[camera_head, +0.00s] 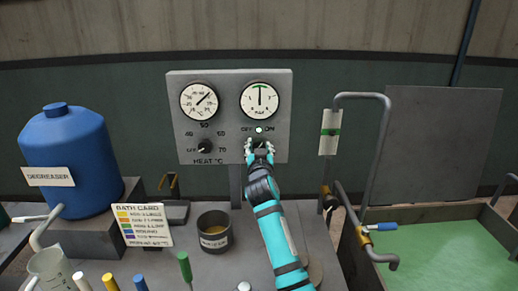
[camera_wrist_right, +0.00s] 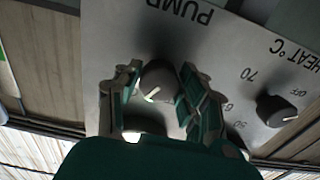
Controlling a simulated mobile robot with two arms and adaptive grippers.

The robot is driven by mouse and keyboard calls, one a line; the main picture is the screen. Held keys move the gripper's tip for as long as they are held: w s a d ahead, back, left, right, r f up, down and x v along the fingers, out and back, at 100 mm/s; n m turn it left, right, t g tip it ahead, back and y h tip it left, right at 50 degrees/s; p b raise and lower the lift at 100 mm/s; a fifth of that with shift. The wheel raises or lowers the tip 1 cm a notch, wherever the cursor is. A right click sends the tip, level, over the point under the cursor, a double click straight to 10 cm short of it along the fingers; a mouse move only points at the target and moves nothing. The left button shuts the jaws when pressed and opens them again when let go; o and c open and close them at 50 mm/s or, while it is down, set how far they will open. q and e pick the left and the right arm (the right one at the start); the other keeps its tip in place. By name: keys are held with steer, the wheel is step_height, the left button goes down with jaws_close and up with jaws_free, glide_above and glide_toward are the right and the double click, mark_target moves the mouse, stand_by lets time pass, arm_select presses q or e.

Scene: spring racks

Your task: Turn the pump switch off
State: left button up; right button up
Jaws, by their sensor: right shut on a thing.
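The grey control panel (camera_head: 230,110) stands behind the bench. My right gripper (camera_head: 260,146) is at the pump switch on its lower right, just below the OFF and ON lettering and a small lit white lamp (camera_head: 258,129). My fingers mostly hide the switch in the head view. In the right wrist view, the dark round pump switch (camera_wrist_right: 157,78) sits between the two fingers of my right gripper (camera_wrist_right: 160,98), which is shut on it. Its white mark points down and slightly left in that upside-down view, beside the PUMP lettering. My left gripper is not in view.
A blue degreaser drum (camera_head: 70,150), a bath card (camera_head: 143,226) and a small dark pot (camera_head: 214,232) are at left. A green bath (camera_head: 450,250) with pipes is at right.

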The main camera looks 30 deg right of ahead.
steer(key=shift+c, duration=0.5)
steer(key=shift+n, duration=0.4)
steer(key=n+p, duration=0.2)
steer(key=n, duration=0.2)
steer(key=shift+r+n, duration=0.1)
steer(key=shift+n, duration=0.3)
steer(key=n+p, duration=0.2)
steer(key=n, duration=0.2)
steer(key=shift+n+p, duration=0.5)
steer(key=shift+n, duration=0.7)
steer(key=o, duration=1.2)
steer(key=shift+s, duration=0.1)
